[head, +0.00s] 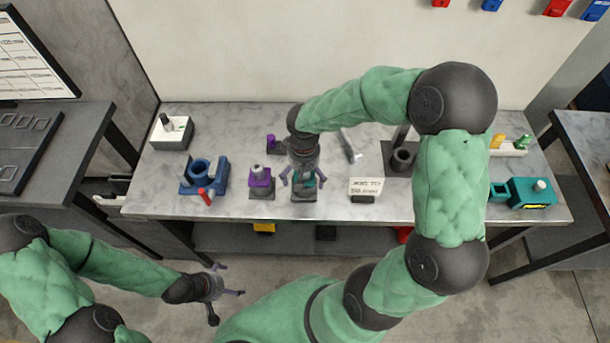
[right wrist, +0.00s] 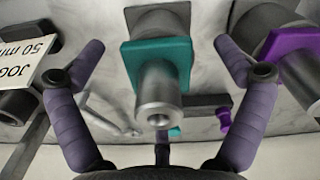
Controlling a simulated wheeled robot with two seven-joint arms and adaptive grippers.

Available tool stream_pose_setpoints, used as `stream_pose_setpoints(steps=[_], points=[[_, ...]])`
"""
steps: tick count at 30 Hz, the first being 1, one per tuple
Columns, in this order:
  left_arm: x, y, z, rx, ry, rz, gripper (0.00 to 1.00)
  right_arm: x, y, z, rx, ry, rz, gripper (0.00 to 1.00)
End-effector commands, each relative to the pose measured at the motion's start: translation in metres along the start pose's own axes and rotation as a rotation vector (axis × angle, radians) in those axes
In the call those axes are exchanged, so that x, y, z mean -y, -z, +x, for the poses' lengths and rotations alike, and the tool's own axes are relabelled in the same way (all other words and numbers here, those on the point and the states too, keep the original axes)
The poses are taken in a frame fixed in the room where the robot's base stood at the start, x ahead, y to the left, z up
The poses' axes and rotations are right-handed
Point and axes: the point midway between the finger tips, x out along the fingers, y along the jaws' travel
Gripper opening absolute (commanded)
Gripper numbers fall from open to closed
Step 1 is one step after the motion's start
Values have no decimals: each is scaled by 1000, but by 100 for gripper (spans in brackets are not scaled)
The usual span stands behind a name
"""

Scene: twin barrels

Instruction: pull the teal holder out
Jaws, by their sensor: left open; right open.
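The teal holder (right wrist: 153,62) is a square teal collar around a silver metal cylinder, on a grey base. In the head view the teal holder (head: 309,181) is mostly hidden under my right gripper (head: 303,178). My right gripper is open. In the right wrist view its two purple-grey fingers stand to either side of the holder, with gaps on both sides and nothing gripped. My left gripper (head: 225,284) is open and empty, in front of the bench and away from the holder.
A similar purple holder (head: 261,179) stands just left of the teal one. A white sign (head: 366,187) and a dark block with a ring (head: 402,158) stand to the right. A blue fixture (head: 200,172) with a red handle sits further left on the bench (head: 235,209).

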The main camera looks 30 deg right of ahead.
Motion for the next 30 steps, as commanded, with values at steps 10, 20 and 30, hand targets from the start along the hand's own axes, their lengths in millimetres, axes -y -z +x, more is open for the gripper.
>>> stream_pose_setpoints(steps=[10,20,30], points=[[0,0,0,0,0,0,99,0,0,0,0,0,0,27],[0,0,-1,0,0,0,99,0,1,-3,-3,0,0,27],[-2,0,-4,0,0,0,99,0,1,-8,-4,0,1,27]])
